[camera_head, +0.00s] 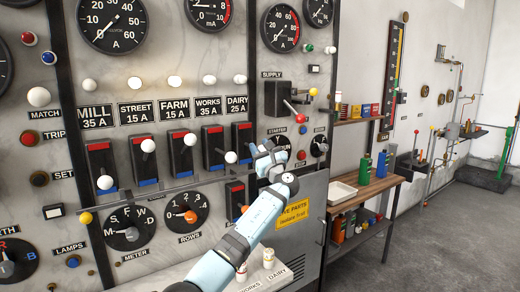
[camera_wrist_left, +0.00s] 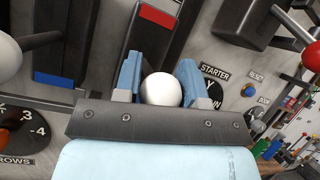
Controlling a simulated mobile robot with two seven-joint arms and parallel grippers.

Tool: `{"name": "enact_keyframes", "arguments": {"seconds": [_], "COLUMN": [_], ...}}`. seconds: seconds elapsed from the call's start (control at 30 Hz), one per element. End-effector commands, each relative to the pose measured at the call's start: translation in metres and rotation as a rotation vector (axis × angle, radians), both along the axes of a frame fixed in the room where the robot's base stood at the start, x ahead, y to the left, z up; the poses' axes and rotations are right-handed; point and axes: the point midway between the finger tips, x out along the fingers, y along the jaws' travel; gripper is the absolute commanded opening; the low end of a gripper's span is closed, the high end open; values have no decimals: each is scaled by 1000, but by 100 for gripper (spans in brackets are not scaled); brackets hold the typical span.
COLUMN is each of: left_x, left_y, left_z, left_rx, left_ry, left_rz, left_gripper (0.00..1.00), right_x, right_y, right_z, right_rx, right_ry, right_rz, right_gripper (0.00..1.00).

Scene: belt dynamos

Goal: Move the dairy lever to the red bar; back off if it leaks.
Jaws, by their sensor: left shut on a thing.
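The dairy lever's white round knob (camera_wrist_left: 160,90) sits between the fingers of my left gripper (camera_wrist_left: 158,85) in the wrist view. The gripper is shut on it. In the head view my left gripper (camera_head: 268,156) covers most of the knob, to the right of the dairy switch (camera_head: 242,140), under the DAIRY 25 A label (camera_head: 237,105). The dairy red bar (camera_wrist_left: 158,15) shows at the top of its black switch block, above the knob and apart from it. The dairy blue bar is hidden or unclear. No leak shows. My right gripper is not in view.
The works knob (camera_head: 231,157) stands close to the left of my gripper, also in the wrist view (camera_wrist_left: 8,55). A shelf with bottles (camera_head: 366,165) stands further right.

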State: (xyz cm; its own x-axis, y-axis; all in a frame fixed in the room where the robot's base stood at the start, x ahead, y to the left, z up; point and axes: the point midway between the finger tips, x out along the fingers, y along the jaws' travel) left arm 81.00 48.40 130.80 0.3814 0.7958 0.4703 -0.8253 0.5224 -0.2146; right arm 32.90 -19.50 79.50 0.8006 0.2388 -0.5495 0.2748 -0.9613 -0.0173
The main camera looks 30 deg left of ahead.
Motion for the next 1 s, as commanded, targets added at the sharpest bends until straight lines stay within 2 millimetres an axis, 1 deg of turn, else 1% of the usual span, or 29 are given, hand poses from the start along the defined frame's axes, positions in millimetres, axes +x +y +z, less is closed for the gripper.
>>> {"name": "enact_keyframes", "arguments": {"seconds": [0.03, 0.3, 0.33, 0.37, 0.4, 0.43, 0.67, 0.77, 0.87, 1.0], "left_x": [0, 0, 0, 0, 0, 0, 0, -1, -5, -16], "left_y": [-1, -1, -1, -1, -1, -1, -1, -4, -13, -36], "left_z": [-4, -4, -4, -4, -4, -3, -2, -4, -11, -25], "left_rx": [-2, -3, -3, -3, -3, -2, -2, -2, -1, -2], "left_ry": [4, 5, 5, 5, 5, 4, 2, 3, 3, 2], "left_rz": [-1, -1, -1, -1, -1, -1, 0, -1, -3, -4], "left_gripper": [0, 0, 44, 51, 60, 62, 62, 62, 62, 62], "right_x": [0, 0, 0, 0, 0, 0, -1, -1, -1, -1], "right_y": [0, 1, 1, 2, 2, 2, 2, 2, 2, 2], "right_z": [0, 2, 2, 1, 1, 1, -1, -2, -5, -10], "right_rx": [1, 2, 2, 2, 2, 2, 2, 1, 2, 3], "right_ry": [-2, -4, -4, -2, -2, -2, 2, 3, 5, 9], "right_rz": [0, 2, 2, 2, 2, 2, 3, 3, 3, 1], "right_gripper": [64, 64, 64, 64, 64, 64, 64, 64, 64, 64]}}
